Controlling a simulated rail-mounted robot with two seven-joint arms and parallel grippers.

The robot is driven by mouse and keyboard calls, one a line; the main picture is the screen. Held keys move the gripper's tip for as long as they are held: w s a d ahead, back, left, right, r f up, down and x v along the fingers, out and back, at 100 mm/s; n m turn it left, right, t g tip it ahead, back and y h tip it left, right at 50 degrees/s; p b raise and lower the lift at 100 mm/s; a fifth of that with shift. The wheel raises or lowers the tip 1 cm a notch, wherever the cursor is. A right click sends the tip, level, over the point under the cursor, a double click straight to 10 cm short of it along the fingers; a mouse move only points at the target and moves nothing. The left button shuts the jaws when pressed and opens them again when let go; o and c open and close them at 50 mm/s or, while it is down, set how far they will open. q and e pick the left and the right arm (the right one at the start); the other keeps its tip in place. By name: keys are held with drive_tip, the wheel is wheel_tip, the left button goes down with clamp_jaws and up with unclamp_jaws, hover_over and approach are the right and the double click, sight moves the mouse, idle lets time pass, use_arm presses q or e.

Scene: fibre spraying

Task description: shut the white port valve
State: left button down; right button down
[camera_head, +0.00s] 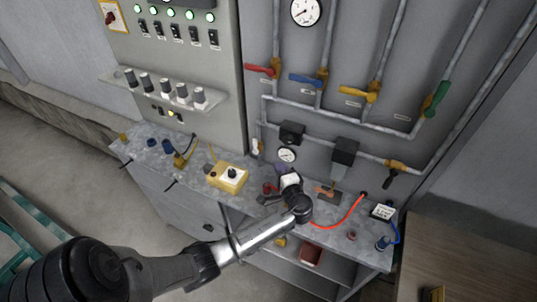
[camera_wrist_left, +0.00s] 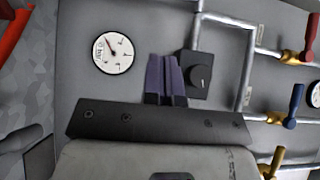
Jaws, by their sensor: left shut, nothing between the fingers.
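The white port valve (camera_head: 256,147) shows in the head view as a small pale handle at the left end of the lower pipe on the grey panel. Its exact angle is too small to read. I cannot make it out in the left wrist view. My left gripper (camera_head: 282,170) is in front of the panel, below and right of that handle and apart from it. In the left wrist view its purple fingers (camera_wrist_left: 164,75) are together and empty, pointing at the panel between a round gauge and a black regulator. My right gripper is not in view.
The round gauge (camera_wrist_left: 113,53) and black regulator (camera_wrist_left: 199,75) flank my fingers. Red (camera_head: 262,70), blue (camera_head: 306,79), yellow (camera_head: 360,93) and green (camera_head: 437,97) valve handles sit higher. Below is a bench (camera_head: 150,160) with a yellow box (camera_head: 228,178) and a red cable (camera_head: 345,216).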

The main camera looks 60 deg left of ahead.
use_arm(q)
drive_tip(key=p, duration=0.1)
approach(255, 147)
drive_tip(key=w+a+r, duration=0.3)
drive_tip(key=w, duration=0.2)
drive_tip(key=a, duration=0.1)
drive_tip(key=s+a, duration=0.1)
drive_tip(key=a+p, duration=0.1)
drive_tip(key=shift+s+a+f, duration=0.1)
drive_tip(key=shift+s+a, duration=0.05)
drive_tip(key=shift+s, duration=0.2)
